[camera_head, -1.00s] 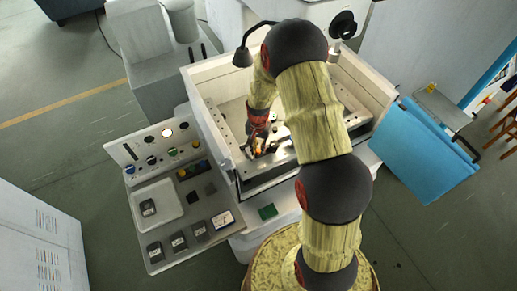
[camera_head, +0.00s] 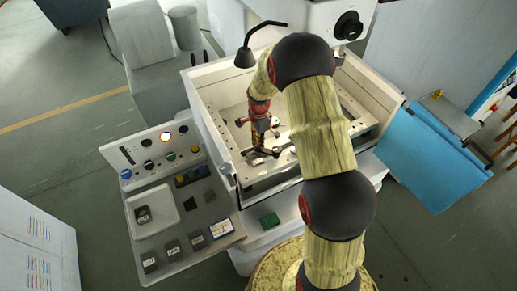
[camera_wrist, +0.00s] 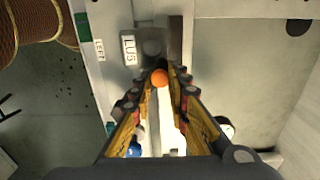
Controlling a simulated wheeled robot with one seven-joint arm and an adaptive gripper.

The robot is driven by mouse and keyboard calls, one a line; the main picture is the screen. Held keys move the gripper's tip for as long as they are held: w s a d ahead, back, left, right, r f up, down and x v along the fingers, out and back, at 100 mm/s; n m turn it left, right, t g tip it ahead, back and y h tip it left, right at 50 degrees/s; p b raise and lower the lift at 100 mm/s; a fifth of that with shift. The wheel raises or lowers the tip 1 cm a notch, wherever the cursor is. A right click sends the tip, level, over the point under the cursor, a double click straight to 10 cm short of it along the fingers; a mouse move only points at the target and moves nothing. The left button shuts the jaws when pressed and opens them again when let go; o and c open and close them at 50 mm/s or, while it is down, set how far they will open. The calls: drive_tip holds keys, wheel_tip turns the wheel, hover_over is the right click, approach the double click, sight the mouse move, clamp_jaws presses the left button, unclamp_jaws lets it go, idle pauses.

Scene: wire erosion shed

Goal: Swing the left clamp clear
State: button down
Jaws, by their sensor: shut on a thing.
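The left clamp shows in the wrist view as a grey bar (camera_wrist: 152,47) ending in an orange ball knob (camera_wrist: 160,77). In the head view my gripper (camera_head: 259,146) is down inside the machine's tank, at the work frame. The clamp's dark parts (camera_head: 262,154) show there only small and partly hidden by my fingers.
The tank's pale walls (camera_head: 208,125) surround the work frame. A black lamp (camera_head: 245,58) hangs over the tank's back left. A control panel (camera_head: 160,151) and a shelf of small blocks stand at left. A blue panel (camera_head: 425,160) stands at right.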

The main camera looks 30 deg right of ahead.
drive_tip(key=w+d+m+b, duration=0.1)
drive_tip(key=m, duration=0.1)
drive_tip(key=d+m, duration=0.1)
drive_tip(key=m, duration=0.1)
drive_tip(key=shift+w+d+m+b, duration=0.3)
drive_tip(key=shift+w+b, duration=0.1)
drive_tip(key=shift+w+d+m+b, duration=0.15)
drive_tip(key=shift+d+m+b, duration=0.15)
drive_tip(key=shift+d+m, duration=0.65)
drive_tip(key=shift+w+d+m+b, duration=0.1)
drive_tip(key=shift+d+m+b, duration=0.3)
drive_tip(key=shift+m, duration=0.95)
drive_tip(key=shift+d+r, duration=0.1)
drive_tip(key=shift+d, duration=0.05)
drive_tip(key=c, duration=1.8)
unclamp_jaws()
drive_tip(key=shift+o, duration=0.6)
wheel_tip(320, 180, up, 12)
